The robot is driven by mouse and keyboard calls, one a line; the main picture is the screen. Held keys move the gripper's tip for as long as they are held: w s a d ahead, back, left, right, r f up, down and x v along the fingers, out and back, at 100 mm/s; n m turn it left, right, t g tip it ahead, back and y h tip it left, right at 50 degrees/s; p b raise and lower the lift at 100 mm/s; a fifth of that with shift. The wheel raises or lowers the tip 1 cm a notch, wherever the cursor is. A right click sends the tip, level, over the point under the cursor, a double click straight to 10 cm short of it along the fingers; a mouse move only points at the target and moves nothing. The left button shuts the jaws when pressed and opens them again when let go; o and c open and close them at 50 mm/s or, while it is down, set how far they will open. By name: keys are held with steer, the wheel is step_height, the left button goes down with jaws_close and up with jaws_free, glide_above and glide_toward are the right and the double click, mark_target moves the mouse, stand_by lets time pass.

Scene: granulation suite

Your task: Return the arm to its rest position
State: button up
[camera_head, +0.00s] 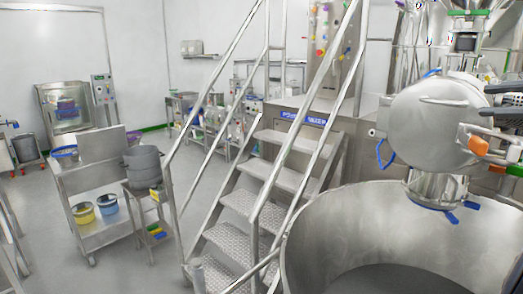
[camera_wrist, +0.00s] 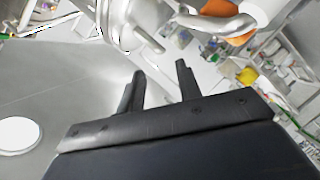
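My gripper (camera_wrist: 160,76) shows in the wrist view with its two black fingers apart and nothing between them. In the head view, dark parts at the right edge look like my gripper, beside the round steel vessel lid (camera_head: 432,110) and its orange-tipped handle (camera_head: 477,145); the rest of my arm is out of frame. An orange part on a bent metal bar (camera_wrist: 228,8) also shows in the wrist view, beyond the fingers. I cannot tell from the wrist view whether the fingers touch anything.
A large open steel bowl (camera_head: 310,240) fills the lower right. Steel stairs with handrails (camera_head: 270,175) stand in the middle. A steel cart (camera_head: 85,185) with a yellow bucket (camera_head: 83,213) and a blue bucket (camera_head: 108,204) stands left.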

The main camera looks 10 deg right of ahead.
mark_target(441, 103)
steer(key=p+x, duration=0.1)
steer(key=x, duration=0.9)
steer(key=shift+w+a+r, duration=0.1)
steer(key=shift+a, duration=0.05)
steer(key=shift+a+b, duration=0.15)
steer(key=shift+b, duration=0.3)
steer(key=shift+s+a+m+h+b, duration=0.3)
steer(key=shift+s+a+m+h, duration=0.2)
steer(key=shift+h, duration=0.1)
steer(key=shift+w+t, duration=0.15)
steer(key=shift+t, duration=0.15)
steer(key=shift+a, duration=0.15)
